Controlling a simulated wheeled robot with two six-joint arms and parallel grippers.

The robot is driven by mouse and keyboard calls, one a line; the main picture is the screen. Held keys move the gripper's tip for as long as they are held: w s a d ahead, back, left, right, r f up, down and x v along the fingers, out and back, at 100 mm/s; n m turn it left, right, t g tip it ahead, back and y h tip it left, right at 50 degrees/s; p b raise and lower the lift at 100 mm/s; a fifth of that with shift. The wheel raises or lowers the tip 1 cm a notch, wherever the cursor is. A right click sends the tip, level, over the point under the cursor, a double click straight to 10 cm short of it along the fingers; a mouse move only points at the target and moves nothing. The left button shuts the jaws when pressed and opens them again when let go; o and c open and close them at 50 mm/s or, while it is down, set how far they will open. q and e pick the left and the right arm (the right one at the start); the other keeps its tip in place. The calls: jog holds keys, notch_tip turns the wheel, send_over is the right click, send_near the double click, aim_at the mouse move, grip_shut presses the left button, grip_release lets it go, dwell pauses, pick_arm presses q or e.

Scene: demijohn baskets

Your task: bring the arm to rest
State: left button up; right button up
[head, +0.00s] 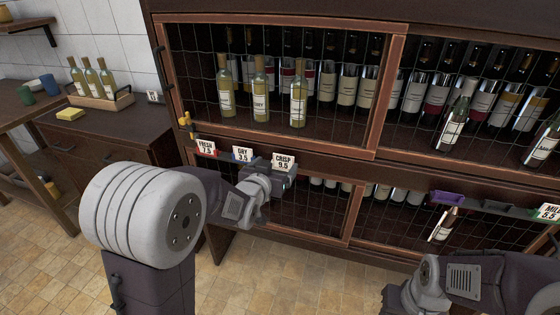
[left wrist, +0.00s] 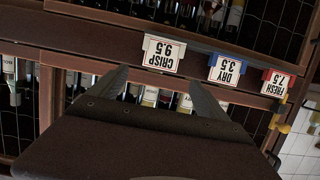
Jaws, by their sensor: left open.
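My left gripper (head: 262,192) is in front of the cabinet's middle rail, just below the white CRISP 9.5 card (head: 284,161). In the left wrist view its two fingers (left wrist: 158,84) stand apart with nothing held between them. The CRISP card (left wrist: 163,53) shows upside down there, beyond the fingers. My left arm reaches in from the lower left and partly hides the gripper in the head view. My right arm shows only in part at the lower right, and I cannot make out its gripper's fingers.
Three pale bottles (head: 260,91) stand behind the DRY (head: 243,154) and FRESH (head: 206,147) cards' shelf front. The wire-fronted cabinet (head: 290,22) fills the right. A side counter (head: 105,120) holds a bottle tray (head: 100,103) and a yellow sponge (head: 70,114). Tiled floor (head: 245,275) lies below.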

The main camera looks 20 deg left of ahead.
pick_arm(q)
jog(key=shift+v, duration=0.95)
jog(key=s+f+g, duration=0.7)
jog(key=s+f, duration=0.2)
jog(key=s, duration=0.3)
jog(key=s+f+g, duration=0.7)
jog(key=s+f, duration=0.2)
jog(key=s, duration=0.3)
notch_tip(320, 180, up, 13)
jog(key=p, duration=1.2)
jog(key=shift+n+t, duration=0.3)
jog(key=shift+w, duration=0.1)
